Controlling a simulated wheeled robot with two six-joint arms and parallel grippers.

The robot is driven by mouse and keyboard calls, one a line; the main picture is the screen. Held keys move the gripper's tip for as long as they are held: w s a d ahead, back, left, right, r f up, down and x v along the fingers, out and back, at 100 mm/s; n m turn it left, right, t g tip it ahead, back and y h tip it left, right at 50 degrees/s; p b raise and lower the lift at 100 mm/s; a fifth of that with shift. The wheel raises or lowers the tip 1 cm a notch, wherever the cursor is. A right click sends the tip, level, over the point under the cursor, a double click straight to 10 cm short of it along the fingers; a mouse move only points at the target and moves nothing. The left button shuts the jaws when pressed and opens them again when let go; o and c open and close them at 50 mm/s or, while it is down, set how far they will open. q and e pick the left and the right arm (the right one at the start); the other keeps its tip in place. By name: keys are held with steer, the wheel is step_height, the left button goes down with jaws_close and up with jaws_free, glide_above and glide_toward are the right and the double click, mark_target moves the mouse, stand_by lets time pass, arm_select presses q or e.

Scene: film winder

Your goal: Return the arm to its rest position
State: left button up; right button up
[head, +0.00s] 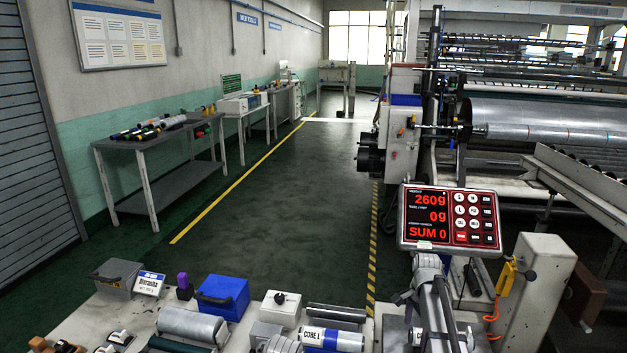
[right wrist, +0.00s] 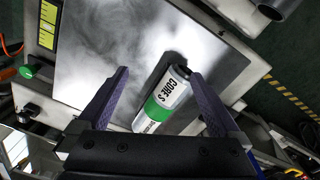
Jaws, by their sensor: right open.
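My right gripper (right wrist: 158,74) is open, its two dark purple fingers spread wide in the right wrist view. A white roll marked CORE S with a green band (right wrist: 160,108) lies in the picture between the fingers, over a shiny metal plate (right wrist: 105,45). The fingers look apart from the roll, but I cannot tell the height between them. In the head view my right arm (head: 436,310) is at the lower right, below a red-lit display (head: 450,218) reading 260g, 0g and SUM 0. My left gripper is not clearly seen.
The front bench holds a roll marked CORE L (head: 331,338), a blue box (head: 221,296), a grey box (head: 117,278) and a grey roll (head: 193,325). The winder (head: 403,140) stands behind at right. The floor (head: 290,200) beyond the bench is clear.

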steer(key=s+a+n+h, duration=0.1)
steer(key=s+a+n, duration=1.8)
steer(key=s+a, duration=0.65)
step_height(320, 180, up, 14)
steer(key=w+p, duration=0.1)
steer(key=p, duration=1.2)
steer(key=shift+a+f+n, duration=0.25)
steer(key=shift+a+n, duration=0.05)
steer(key=shift+a, duration=0.15)
